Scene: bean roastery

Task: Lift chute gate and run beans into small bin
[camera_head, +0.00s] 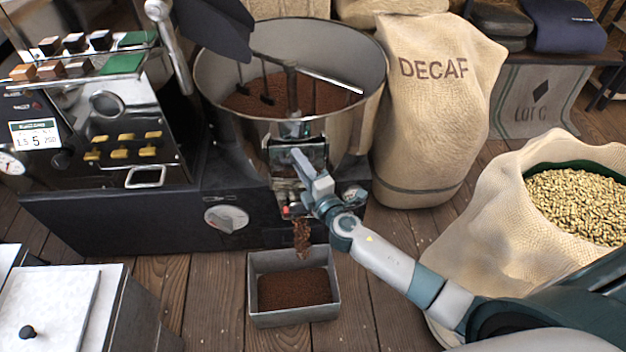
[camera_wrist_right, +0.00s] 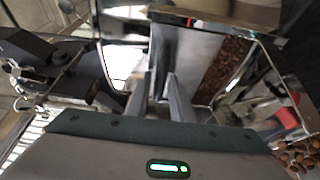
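The chute (camera_head: 285,155) is at the front of the big round cooling drum (camera_head: 350,115). Dark brown beans (camera_head: 302,238) fall from it in a stream. The small grey metal bin (camera_head: 255,290) stands on the floor right below and holds a bed of dark beans. My right gripper (camera_head: 300,163) is up at the chute front, its fingers closed in on the chute gate, which they largely hide. In the right wrist view the fingers (camera_wrist_right: 158,88) reach to the metal gate, with beans showing behind at right. My left gripper is out of view.
Dark beans and a stirrer are in the drum. The control panel (camera_head: 125,140) is at left. A DECAF sack (camera_head: 430,110) stands right of the drum. An open sack (camera_head: 480,235) of pale beans stands near my right arm. Plank floor is free beside the bin.

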